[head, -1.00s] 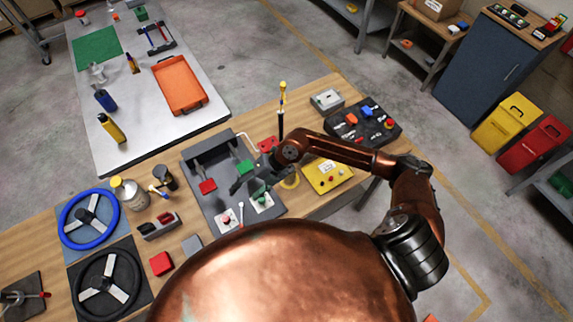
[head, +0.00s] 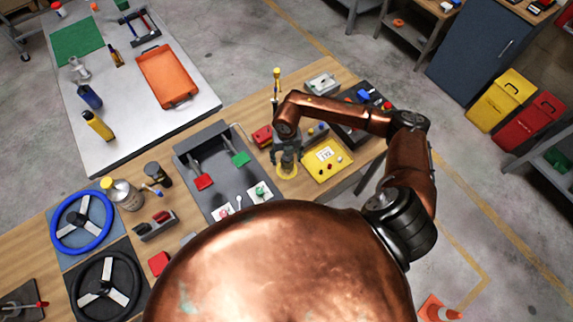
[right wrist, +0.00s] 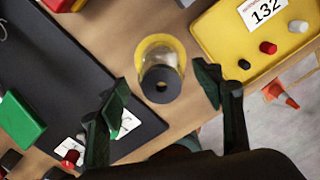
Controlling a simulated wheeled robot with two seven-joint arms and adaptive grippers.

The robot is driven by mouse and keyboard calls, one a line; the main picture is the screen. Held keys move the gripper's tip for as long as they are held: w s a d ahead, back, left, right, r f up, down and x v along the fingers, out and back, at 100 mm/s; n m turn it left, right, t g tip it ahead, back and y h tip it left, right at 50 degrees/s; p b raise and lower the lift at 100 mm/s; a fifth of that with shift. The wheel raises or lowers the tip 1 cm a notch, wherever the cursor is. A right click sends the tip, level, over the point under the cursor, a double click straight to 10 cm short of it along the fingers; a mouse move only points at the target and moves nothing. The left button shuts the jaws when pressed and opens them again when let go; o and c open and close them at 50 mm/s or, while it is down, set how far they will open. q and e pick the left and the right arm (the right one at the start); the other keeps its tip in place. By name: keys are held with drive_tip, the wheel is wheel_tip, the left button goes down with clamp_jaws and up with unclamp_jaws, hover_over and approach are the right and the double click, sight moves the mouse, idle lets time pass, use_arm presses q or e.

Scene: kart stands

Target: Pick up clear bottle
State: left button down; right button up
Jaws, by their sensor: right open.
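A clear bottle-like container (right wrist: 163,75) with a dark, holed top and a yellow ring around its base stands on the wooden table in the right wrist view. In the head view its yellowish base (head: 287,168) shows just below my right gripper (head: 285,150), which partly hides it. My right gripper (right wrist: 163,93) is open, one finger on each side of the container, with gaps visible on both sides. I cannot tell whether the fingertips are down at its height. My left gripper is not in view.
A yellow panel (head: 326,160) stands close on the right and a dark pedal unit (head: 210,168) on the left. A tall yellow-topped post (head: 276,88) rises behind. A yellow-lidded jar (head: 124,195) and two steering wheels, one blue (head: 83,222), stand farther left.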

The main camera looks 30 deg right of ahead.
wheel_tip(320, 180, down, 4)
drive_tip(key=shift+s+r+b, duration=0.1)
drive_tip(key=shift+r+b, duration=0.1)
drive_tip(key=shift+b, duration=0.6)
drive_tip(key=shift+r, duration=0.15)
drive_tip(key=shift+c, duration=1.3)
drive_tip(key=c, duration=1)
